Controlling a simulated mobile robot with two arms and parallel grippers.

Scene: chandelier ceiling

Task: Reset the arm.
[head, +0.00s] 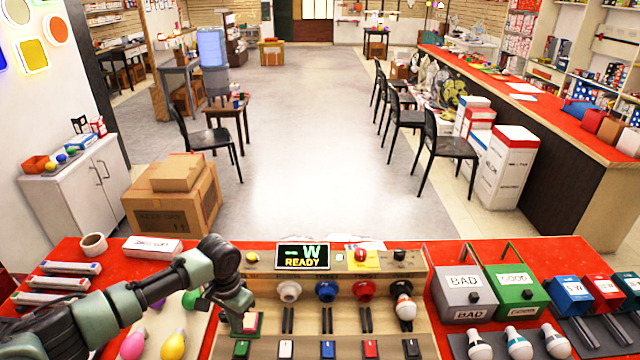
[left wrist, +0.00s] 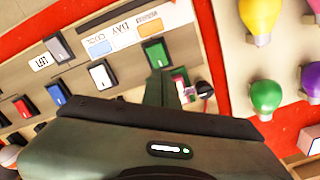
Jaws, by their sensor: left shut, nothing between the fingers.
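My left arm comes in from the left over the red table, and its gripper (head: 237,325) points down at the left end of the beige test panel (head: 300,322). The gripper is shut and empty. Its fingertips are close to a small green and pink piece (head: 252,322); I cannot tell whether they touch it. In the left wrist view the shut fingers (left wrist: 165,88) are beside the green switch (left wrist: 156,53). My right gripper is in neither view.
The panel carries sockets, a white bulb (head: 405,307), a READY display (head: 302,257) and several coloured switches. A grey BAD box (head: 462,285) and green GOOD box (head: 515,283) stand to the right. Coloured bulbs (head: 173,345) lie at the left, near a white tape roll (head: 93,244).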

